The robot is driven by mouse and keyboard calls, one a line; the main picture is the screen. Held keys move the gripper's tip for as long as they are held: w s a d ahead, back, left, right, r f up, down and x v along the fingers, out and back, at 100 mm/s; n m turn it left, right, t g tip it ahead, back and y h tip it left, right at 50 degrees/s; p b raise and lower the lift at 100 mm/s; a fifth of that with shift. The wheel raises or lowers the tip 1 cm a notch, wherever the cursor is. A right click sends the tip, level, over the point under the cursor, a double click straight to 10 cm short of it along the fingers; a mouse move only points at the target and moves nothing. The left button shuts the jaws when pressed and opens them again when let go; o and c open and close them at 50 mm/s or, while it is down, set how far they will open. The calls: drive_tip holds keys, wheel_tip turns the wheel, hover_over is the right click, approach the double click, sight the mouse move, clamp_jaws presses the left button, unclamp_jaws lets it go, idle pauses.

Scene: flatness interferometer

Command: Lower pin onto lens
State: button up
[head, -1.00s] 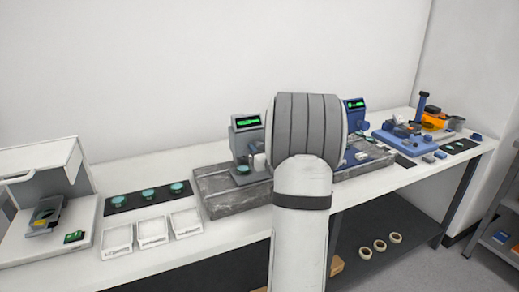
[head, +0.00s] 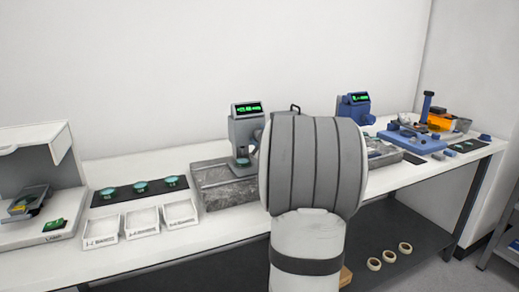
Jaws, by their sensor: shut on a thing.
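A grey gauge (head: 246,128) with a green-lit display stands on the grey stone slab (head: 225,195), left of my arm. A teal lens (head: 243,162) sits low at its front, on a small stage. The pin above the lens is too small to make out, so I cannot tell whether it touches the lens. A blue gauge (head: 353,106) with a green display stands farther right, its lower part partly hidden by my arm. My gripper is hidden behind my own large arm link, which fills the middle of the view.
A black mat (head: 107,201) with several teal lenses lies at the left, behind white trays (head: 141,222). A white cabinet (head: 35,150) stands at the far left. Blue fixtures (head: 410,139) and an orange item (head: 441,122) crowd the right end. Tape rolls (head: 389,256) lie below the bench.

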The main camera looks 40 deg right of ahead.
drive_tip(key=n+b, duration=0.6)
drive_tip(key=shift+a+f+n, duration=0.1)
drive_tip(key=shift+f+n, duration=0.15)
drive_tip(key=shift+n, duration=0.05)
drive_tip(key=n+b, duration=0.4)
drive_tip(key=shift+n, duration=0.4)
drive_tip(key=shift+r, duration=0.1)
drive_tip(key=o, duration=1)
drive_tip(key=shift+c, duration=0.2)
drive_tip(key=v, duration=0.7)
drive_tip(key=shift+s+p, duration=0.35)
drive_tip(key=shift+p, duration=0.1)
drive_tip(key=shift+a, duration=0.1)
